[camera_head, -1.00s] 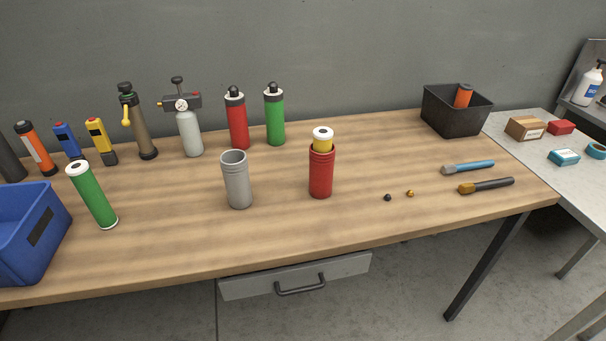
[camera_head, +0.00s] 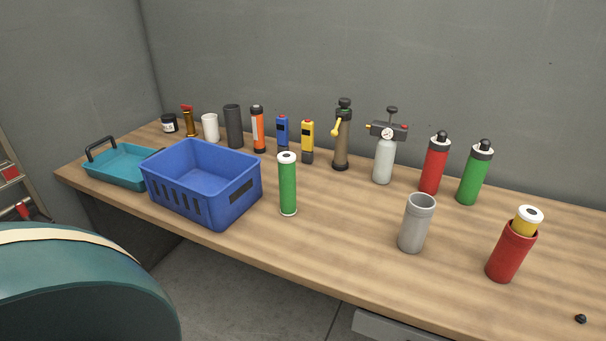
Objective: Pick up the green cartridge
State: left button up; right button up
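The green cartridge (camera_head: 288,187) stands upright on the wooden workbench (camera_head: 330,225), near its front edge. It is a slim green tube with a white top that has a dark centre. It stands just right of the blue basket and nothing touches it. A different green bottle (camera_head: 473,175) with a grey and black cap stands farther right at the back. Neither of my grippers is in view.
A blue basket (camera_head: 242,191) and a teal tray (camera_head: 113,172) are left of the cartridge. A grey cup (camera_head: 416,226) and a red cylinder (camera_head: 509,255) holding a yellow cartridge stand to the right. Several tools line the back. A large teal rounded object (camera_head: 80,295) fills the lower left.

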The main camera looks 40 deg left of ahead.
aim_at(286, 159)
jog(key=u, duration=1.3)
jog(key=z, duration=0.6)
jog(key=j+z, duration=0.25)
jog(key=z, duration=0.15)
jog(key=j+z, duration=0.25)
jog(key=z, duration=0.2)
jog(key=j+z, duration=0.25)
jog(key=z, duration=0.15)
jog(key=k+j+z, duration=0.2)
jog(key=j, duration=0.15)
jog(key=j+z, duration=0.2)
jog(key=j, duration=0.15)
jog(key=k+j+z, duration=0.2)
jog(key=j, duration=0.1)
